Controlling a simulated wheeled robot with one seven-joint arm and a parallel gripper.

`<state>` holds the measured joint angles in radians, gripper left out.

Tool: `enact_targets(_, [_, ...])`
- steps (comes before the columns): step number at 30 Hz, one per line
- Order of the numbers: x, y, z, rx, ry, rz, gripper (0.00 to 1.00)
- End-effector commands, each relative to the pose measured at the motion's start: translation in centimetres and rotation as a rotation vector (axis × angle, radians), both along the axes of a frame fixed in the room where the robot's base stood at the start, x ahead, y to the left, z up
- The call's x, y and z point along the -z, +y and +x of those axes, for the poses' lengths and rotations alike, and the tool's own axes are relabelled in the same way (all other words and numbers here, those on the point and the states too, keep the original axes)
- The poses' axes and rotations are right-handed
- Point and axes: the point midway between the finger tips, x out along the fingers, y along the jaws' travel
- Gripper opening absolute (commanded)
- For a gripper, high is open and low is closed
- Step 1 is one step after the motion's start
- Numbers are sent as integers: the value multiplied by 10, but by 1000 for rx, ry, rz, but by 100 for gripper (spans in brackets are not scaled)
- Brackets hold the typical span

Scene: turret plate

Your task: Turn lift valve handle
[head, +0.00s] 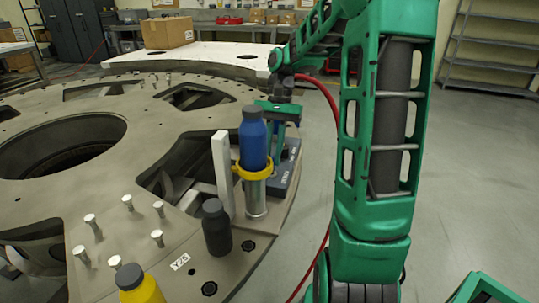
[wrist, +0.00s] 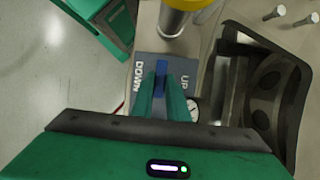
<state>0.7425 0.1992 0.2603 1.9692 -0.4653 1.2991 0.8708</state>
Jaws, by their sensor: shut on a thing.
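The lift valve handle is a small blue bar (wrist: 161,68) on a dark grey panel (wrist: 140,112) marked DOWN on the left and UP on the right in the wrist view. My gripper (wrist: 163,86) is shut on the handle, its two green fingers on either side of it. The handle lies between the two words, pointing up the picture. In the head view my gripper (head: 277,112) is behind the blue bottle, over the same panel (head: 287,178); the handle is hidden there.
A blue bottle (head: 254,138) stands in a yellow ring (head: 254,172) on a metal post (head: 256,198) close in front of the panel. A white upright bar (head: 222,170), dark bottle (head: 216,228) and yellow bottle (head: 139,288) are on the large plate (head: 110,190). A round gauge (wrist: 192,108) sits beside the fingers.

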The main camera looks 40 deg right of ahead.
Motion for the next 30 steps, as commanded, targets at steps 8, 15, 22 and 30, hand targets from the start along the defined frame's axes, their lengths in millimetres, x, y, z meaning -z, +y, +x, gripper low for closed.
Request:
enact_targets(8, [0,-1,0,5,0,-1,24])
enact_targets(15, [0,0,0,2,0,-1,33])
enact_targets(22, [-7,-3,3,4,-2,-1,33])
enact_targets(30, [-48,-18,13,4,-2,-2,33])
